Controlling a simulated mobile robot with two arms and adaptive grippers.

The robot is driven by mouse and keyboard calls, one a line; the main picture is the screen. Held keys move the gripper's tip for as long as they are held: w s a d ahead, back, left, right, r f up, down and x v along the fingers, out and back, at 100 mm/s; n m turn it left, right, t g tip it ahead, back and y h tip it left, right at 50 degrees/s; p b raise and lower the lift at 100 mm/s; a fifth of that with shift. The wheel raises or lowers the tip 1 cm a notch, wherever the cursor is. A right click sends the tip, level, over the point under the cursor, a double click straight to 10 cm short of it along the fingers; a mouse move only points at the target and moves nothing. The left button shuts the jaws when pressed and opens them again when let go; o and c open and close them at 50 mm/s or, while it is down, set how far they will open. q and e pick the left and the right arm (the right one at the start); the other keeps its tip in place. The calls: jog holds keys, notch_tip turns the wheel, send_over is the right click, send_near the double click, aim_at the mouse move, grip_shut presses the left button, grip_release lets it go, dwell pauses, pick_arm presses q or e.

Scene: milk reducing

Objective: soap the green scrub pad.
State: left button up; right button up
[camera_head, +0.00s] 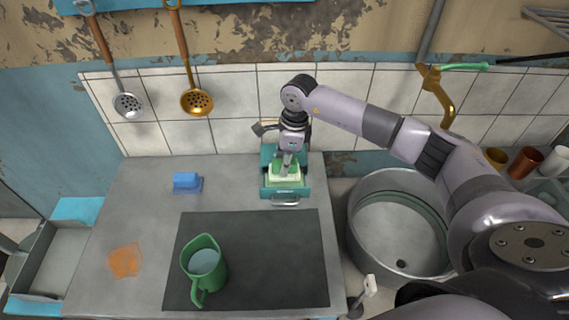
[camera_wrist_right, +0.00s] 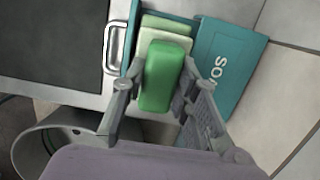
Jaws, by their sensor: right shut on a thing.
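The green scrub pad (camera_wrist_right: 165,76) is a bright green block between the fingers of my right gripper (camera_wrist_right: 158,88), which is shut on it. In the head view the right gripper (camera_head: 288,160) points down over the open teal soap box (camera_head: 297,192) against the tiled wall. A pale green bar of soap (camera_wrist_right: 166,38) lies in the box, partly hidden under the pad. I cannot tell whether the pad touches the soap. My left gripper is not in view.
A blue sponge (camera_head: 187,182) and an orange stain (camera_head: 125,261) are on the counter to the left. A green mug (camera_head: 204,262) with pale liquid stands on the dark mat (camera_head: 280,265). A round sink (camera_head: 400,225) lies to the right. Ladles hang on the wall.

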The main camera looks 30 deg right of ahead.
aim_at(282, 162)
jog(key=shift+r+p, duration=1.1)
jog(key=shift+r, duration=1.2)
